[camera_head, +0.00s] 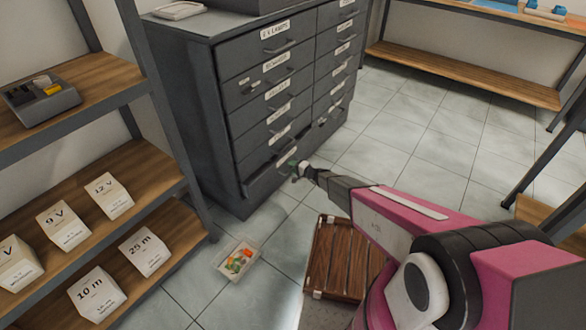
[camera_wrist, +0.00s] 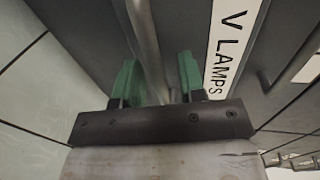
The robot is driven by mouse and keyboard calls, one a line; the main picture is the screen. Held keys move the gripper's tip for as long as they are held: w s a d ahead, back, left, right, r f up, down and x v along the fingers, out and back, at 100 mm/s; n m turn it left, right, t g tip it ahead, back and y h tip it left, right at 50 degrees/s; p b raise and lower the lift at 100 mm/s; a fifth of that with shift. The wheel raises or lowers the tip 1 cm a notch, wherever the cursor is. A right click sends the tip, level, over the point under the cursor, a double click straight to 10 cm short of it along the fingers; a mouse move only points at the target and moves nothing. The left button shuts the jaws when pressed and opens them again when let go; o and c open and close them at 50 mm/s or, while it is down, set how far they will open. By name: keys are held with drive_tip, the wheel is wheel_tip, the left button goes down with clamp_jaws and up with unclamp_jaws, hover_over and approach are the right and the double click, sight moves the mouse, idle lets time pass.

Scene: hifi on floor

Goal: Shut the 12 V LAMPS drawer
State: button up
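The grey drawer cabinet (camera_head: 225,90) stands at the back, with two columns of labelled drawers. My gripper (camera_head: 298,170) is low at the front of the bottom left drawer (camera_head: 265,182), which stands out a little from the cabinet, with a dark gap above its front. In the wrist view my gripper (camera_wrist: 157,80) has its two green fingers apart, with a bar handle (camera_wrist: 148,40) between them. Beside the handle is a white label (camera_wrist: 232,45) reading "V LAMPS"; its number is out of view. I cannot tell whether the fingers touch the handle.
A small tray with coloured items (camera_head: 237,260) and a brown slatted crate (camera_head: 340,258) lie on the floor near my arm. A shelf with white boxes (camera_head: 62,225) stands at left. A wooden bench (camera_head: 460,75) is at the back right. Tiled floor is free right of the cabinet.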

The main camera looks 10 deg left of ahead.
sight(286, 163)
clamp_jaws()
drive_tip(key=shift+r+x, duration=0.25)
drive_tip(key=shift+x, duration=0.85)
drive_tip(key=shift+r+x, duration=0.25)
drive_tip(key=shift+x, duration=0.9)
unclamp_jaws()
drive_tip(key=shift+w+a, duration=0.1)
drive_tip(key=v, duration=1)
drive_tip(key=shift+s+d, duration=0.25)
drive_tip(key=shift+d, duration=0.1)
